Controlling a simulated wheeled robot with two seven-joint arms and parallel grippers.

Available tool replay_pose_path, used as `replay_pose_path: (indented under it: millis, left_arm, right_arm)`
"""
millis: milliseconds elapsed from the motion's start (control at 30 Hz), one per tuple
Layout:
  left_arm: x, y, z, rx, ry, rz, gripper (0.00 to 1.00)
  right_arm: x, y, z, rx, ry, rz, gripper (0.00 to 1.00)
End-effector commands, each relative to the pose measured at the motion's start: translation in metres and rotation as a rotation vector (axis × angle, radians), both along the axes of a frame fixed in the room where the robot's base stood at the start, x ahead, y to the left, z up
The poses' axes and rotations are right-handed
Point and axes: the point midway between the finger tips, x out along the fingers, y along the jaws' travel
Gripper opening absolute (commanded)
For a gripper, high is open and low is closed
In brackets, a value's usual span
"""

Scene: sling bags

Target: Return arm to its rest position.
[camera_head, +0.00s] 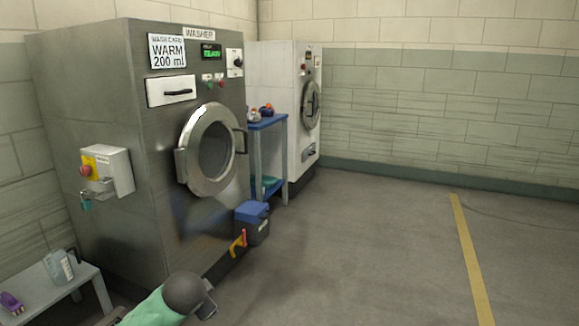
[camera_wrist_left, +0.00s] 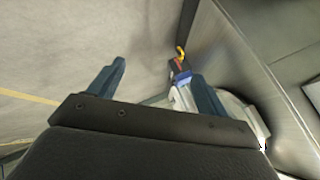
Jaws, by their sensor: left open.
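My left gripper (camera_wrist_left: 158,80) shows in the left wrist view with its two blue-grey fingers wide apart and nothing between them. Concrete floor lies beyond the fingers, and a grey metal machine side is to the right. In the head view a green arm link of mine with a dark rounded joint enters at the bottom, in front of the washer (camera_head: 90,130); the gripper's fingers cannot be made out there. My right gripper is in neither view.
A low table (camera_head: 85,278) with a jug (camera_head: 60,266) and a purple item (camera_head: 11,302) stands at lower left. A control box (camera_head: 112,172) juts from the washer. A blue-lidded bin (camera_head: 252,222) and blue stand (camera_head: 268,124) are beside it. Floor at right is clear.

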Motion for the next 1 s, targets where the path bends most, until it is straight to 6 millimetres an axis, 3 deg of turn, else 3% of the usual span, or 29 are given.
replay_pose_path:
  millis: [33, 400, 700, 1000]
  left_arm:
    - [-0.012, -0.011, 0.017, -0.027, -0.005, 0.002, 0.77]
    - [-0.087, -0.047, 0.061, -0.186, -0.008, 0.084, 0.77]
    - [-0.155, -0.058, 0.081, -0.307, 0.07, 0.185, 0.77]
    - [-0.232, -0.068, 0.087, -0.412, 0.214, 0.29, 0.77]
  right_arm:
    - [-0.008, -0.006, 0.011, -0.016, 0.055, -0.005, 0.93]
    - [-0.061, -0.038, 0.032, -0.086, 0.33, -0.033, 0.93]
    - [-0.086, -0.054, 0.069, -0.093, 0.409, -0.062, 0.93]
    - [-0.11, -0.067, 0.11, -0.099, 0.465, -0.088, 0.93]
